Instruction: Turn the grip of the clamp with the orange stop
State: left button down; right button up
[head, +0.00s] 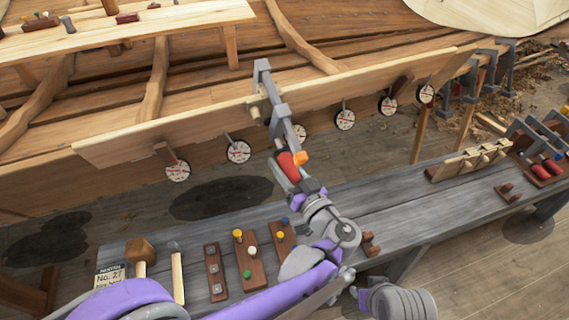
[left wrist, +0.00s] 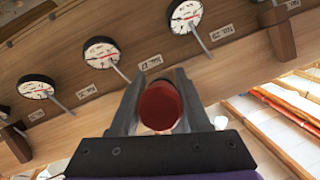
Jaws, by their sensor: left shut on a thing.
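A grey clamp (head: 262,82) sits over the upper edge of the long plank, its bar reaching down toward me. At its lower end are a red grip (head: 289,165) and a small orange stop (head: 301,157). My left gripper (head: 284,172) is shut on the red grip. In the left wrist view the round end of the red grip (left wrist: 160,106) lies between my two fingers (left wrist: 158,100). The orange stop does not show in that view.
Several round dials (head: 345,119) hang along the plank (head: 200,115). Below, a grey bench (head: 400,205) carries a mallet (head: 140,252), a chisel-like tool (head: 177,270), peg boards (head: 248,258) and a wooden rack (head: 470,160). Grey clamps (head: 475,75) stand at the far right.

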pick_arm(q)
jog(key=shift+s+a+r+m+g+y+p, duration=0.1)
jog(key=shift+m+g+y+p, duration=0.1)
jog(key=shift+m+y, duration=0.35)
jog(key=shift+a+m+g+y+p, duration=0.1)
jog(key=shift+m+g+y+p, duration=0.1)
jog(key=shift+m+y, duration=0.35)
jog(key=shift+s+a+r+m+y, duration=0.1)
jog(key=shift+r+m+y, duration=0.05)
jog(key=shift+m+y, duration=0.75)
jog(key=shift+g, duration=0.3)
jog(key=shift+c, duration=1.9)
grip_release()
